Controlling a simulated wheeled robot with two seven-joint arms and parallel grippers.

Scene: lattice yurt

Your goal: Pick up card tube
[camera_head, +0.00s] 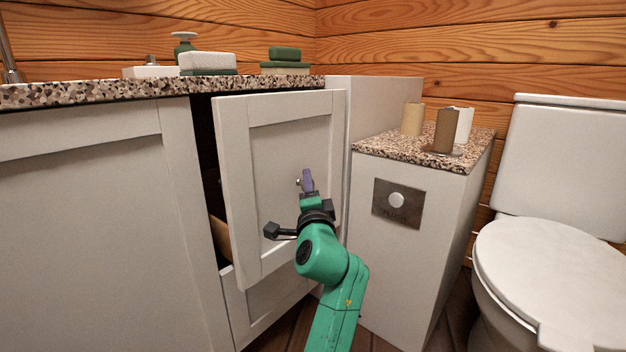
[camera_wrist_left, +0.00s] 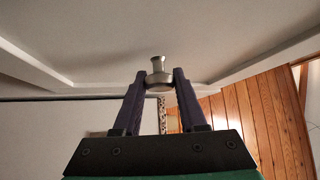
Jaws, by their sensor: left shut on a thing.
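Several upright rolls stand on the speckled top of the low cabinet: a tan card tube (camera_head: 412,119), a darker brown card tube (camera_head: 446,131) and a white roll (camera_head: 464,125) partly behind it. I cannot tell which tube is meant. My left gripper (camera_head: 307,181) is well to the left of and below them, at the white panel front (camera_head: 285,140) that stands out from the counter unit. In the left wrist view, its two purple fingers are closed around a metal knob (camera_wrist_left: 158,78) on that panel. My right gripper is not in view.
The panel stands open, with a dark gap and some wood showing behind it. A flush plate (camera_head: 397,203) is on the low cabinet's front. A toilet (camera_head: 555,270) stands at right. Soap items and a white block (camera_head: 207,61) sit on the speckled counter (camera_head: 90,93).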

